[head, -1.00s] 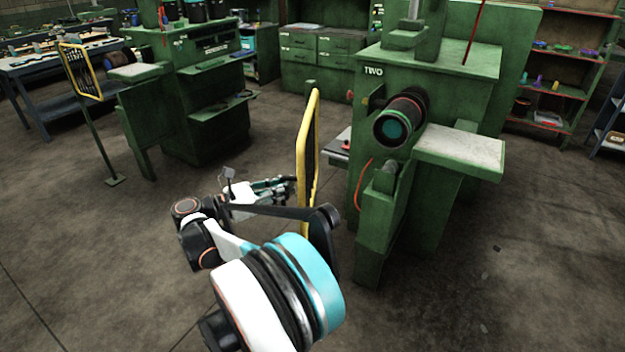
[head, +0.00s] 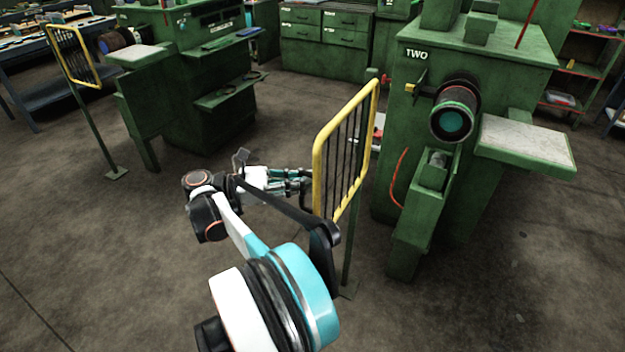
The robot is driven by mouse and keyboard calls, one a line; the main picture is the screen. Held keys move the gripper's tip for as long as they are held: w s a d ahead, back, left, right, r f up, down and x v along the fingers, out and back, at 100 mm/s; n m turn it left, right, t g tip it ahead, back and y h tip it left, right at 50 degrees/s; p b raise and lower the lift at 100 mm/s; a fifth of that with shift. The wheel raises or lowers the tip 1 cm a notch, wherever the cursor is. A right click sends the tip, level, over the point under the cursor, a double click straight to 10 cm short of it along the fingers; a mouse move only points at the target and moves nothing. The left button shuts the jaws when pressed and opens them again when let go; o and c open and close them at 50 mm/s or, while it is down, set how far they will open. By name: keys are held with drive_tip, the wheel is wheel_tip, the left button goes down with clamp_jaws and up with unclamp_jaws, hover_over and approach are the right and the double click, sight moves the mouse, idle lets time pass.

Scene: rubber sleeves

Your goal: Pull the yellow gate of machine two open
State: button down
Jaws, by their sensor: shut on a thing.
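The yellow gate (head: 318,165) of machine two is a yellow tube frame with dark bars on a green post. It stands at an angle in front and to the left of the green machine marked TWO (head: 475,65). My gripper (head: 308,184) is at the gate's near left edge, low down, and is shut on the gate. My own arm partly hides the gate's lower part, and the exact contact of the fingers is too small to see.
Another green machine (head: 205,110) with its own yellow gate (head: 72,58) stands at the left. Green drawers (head: 325,35) are at the back. A pale-topped side table (head: 525,140) juts from machine two. The floor (head: 130,260) at the front left is clear.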

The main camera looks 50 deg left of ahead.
drive_tip(key=shift+s+a+f, duration=0.1)
drive_tip(key=shift+s+a, duration=0.15)
drive_tip(key=c, duration=1.7)
unclamp_jaws()
drive_tip(key=shift+s, duration=0.15)
drive_tip(key=shift+o, duration=0.2)
